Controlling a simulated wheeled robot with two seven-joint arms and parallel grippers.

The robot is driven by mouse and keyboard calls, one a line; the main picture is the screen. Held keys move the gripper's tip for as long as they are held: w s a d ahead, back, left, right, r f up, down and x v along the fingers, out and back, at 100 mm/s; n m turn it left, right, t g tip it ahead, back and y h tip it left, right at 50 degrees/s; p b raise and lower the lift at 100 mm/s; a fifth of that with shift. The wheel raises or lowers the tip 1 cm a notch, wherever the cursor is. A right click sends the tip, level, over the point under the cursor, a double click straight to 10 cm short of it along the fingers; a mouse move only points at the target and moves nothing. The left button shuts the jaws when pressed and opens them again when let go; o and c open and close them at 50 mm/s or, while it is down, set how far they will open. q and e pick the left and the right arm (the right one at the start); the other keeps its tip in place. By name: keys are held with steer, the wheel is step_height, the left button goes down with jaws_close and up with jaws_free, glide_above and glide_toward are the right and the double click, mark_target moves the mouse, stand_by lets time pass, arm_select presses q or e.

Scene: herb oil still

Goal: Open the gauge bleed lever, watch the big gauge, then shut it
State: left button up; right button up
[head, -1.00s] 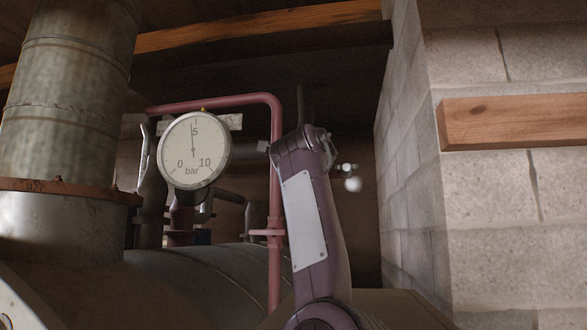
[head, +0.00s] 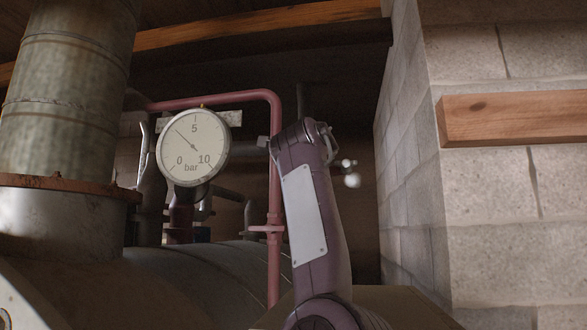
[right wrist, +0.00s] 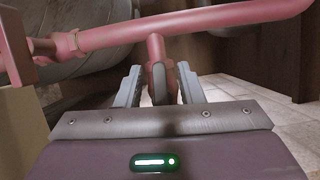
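The big gauge (head: 193,147) is a round white dial marked 0, 5, 10 and bar. Its needle points up and left, between 0 and 5, at a little over 3. My right arm reaches up beside the red pipe (head: 274,200), and its gripper is hidden behind the wrist in the head view. In the right wrist view my right gripper (right wrist: 161,84) has its fingers apart on either side of a short reddish-grey piece (right wrist: 159,76) under a red pipe. I cannot tell if this piece is the bleed lever. My left gripper is out of view.
A grey block wall (head: 495,220) with a wooden beam (head: 515,119) stands to the right. A tall metal column (head: 70,85) rises at the left. A small fitting with a white ball (head: 352,181) shows right of my arm.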

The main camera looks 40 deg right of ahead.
steer(key=b+v, duration=0.3)
steer(key=v, duration=0.4)
steer(key=shift+b, duration=0.4)
steer(key=shift+d, duration=0.1)
stand_by(2.2)
